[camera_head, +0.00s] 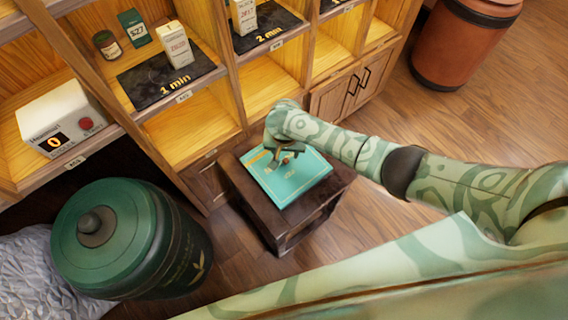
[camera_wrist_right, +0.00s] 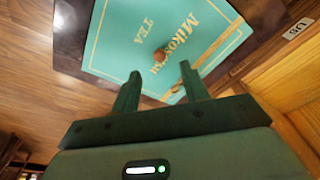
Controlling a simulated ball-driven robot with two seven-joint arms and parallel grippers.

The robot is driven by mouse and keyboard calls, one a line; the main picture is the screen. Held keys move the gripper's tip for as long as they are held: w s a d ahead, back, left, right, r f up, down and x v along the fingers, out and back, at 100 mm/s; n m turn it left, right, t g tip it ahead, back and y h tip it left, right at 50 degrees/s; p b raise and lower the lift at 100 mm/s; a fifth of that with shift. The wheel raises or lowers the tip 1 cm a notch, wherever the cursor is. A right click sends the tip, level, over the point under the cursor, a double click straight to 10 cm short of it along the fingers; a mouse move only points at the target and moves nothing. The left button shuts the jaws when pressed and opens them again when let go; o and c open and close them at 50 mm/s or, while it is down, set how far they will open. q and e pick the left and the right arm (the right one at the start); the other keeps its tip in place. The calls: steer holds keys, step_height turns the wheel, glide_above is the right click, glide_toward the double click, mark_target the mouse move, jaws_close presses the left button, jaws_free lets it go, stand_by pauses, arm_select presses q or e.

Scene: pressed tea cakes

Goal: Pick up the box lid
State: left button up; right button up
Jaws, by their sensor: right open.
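The box lid (camera_head: 300,184) is a flat teal square with gold lettering. It lies on a small dark wooden stand in the head view. In the right wrist view the lid (camera_wrist_right: 120,45) reads "TEA" and has a small round brown knob (camera_wrist_right: 160,54) at its middle. My right gripper (camera_head: 284,156) is over the lid near its far part. In the right wrist view the right gripper (camera_wrist_right: 160,80) is open, its two fingers pointing toward the knob, with nothing between them. Whether the fingertips touch the lid I cannot tell. My left gripper is not in view.
The dark stand (camera_head: 283,228) stands close in front of a wooden shelf (camera_head: 185,122) holding boxes and black mats. A big green canister (camera_head: 105,238) is at the left. A brown-orange barrel (camera_head: 462,45) is at the back right. Floor (camera_head: 400,125) is clear between stand and barrel.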

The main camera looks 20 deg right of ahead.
mark_target(286, 160)
step_height(286, 160, down, 5)
steer(key=b, duration=0.4)
steer(key=shift+w+d+f, duration=0.15)
steer(key=shift+f, duration=0.05)
steer(key=shift+w+f+b, duration=0.1)
steer(key=shift+f+b, duration=0.15)
steer(key=shift+b, duration=0.1)
steer(key=shift+r, duration=0.3)
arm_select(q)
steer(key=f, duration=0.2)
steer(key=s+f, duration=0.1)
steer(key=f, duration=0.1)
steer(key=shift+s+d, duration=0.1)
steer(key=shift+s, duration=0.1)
arm_select(e)
jaws_close()
